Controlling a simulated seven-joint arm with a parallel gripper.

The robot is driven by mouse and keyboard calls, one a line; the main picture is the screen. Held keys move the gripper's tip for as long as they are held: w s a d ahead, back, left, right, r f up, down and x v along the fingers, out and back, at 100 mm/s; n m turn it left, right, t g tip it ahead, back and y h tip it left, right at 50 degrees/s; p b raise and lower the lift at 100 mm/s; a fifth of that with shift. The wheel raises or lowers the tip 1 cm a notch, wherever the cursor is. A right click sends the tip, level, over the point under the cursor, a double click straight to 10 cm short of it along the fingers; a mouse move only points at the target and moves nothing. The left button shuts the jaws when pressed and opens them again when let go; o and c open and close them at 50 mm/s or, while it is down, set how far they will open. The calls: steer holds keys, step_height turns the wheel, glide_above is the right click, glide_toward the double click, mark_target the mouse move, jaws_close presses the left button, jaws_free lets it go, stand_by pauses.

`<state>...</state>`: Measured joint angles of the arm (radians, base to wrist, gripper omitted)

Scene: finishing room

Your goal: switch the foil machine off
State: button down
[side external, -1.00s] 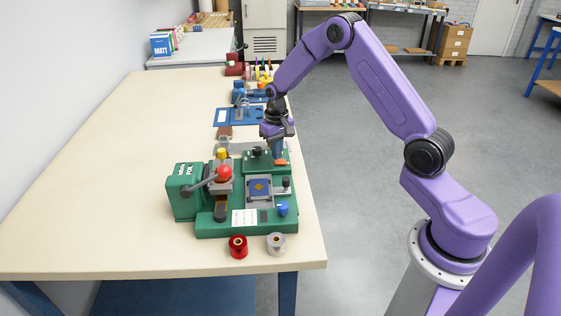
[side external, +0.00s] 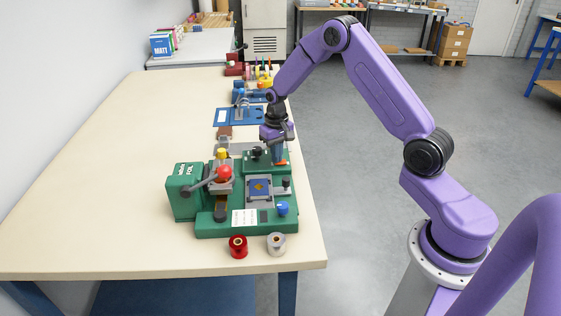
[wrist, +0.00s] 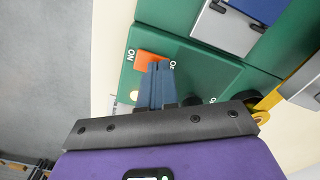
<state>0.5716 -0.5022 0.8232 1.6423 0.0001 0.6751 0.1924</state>
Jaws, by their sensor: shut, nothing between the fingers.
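The green foil machine (side external: 247,228) stands on the table; its control box (wrist: 195,62) fills much of the wrist view. An orange rocker switch (wrist: 150,60) sits on that box, with ON printed at its left end and OFF, partly covered, at its right end. It also shows in the side view (side external: 282,163). My gripper (wrist: 160,66) is shut and empty, its fingertips over the OFF end of the switch. In the side view my gripper (side external: 279,161) points down at it. I cannot tell whether the tips touch it or which way the rocker is tilted.
A lever with a red knob (side external: 225,172) stands on the machine's left. A red roll (side external: 238,247) and a pale roll (side external: 276,244) stand in front. A blue fixture (side external: 238,116) lies behind. The table's left part is clear.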

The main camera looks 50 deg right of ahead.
steer(key=shift+r, duration=3.45)
steer(key=shift+a, duration=0.15)
steer(key=s+a+r+n, duration=0.4)
steer(key=s+a, duration=0.4)
steer(key=s+a+r+n, duration=0.4)
steer(key=s+a, duration=0.4)
steer(key=s+r+n, duration=0.1)
steer(key=s+n, duration=0.6)
steer(key=s, duration=1.3)
steer(key=shift+s+d+r+n, duration=0.3)
steer(key=shift+s+d, duration=0.1)
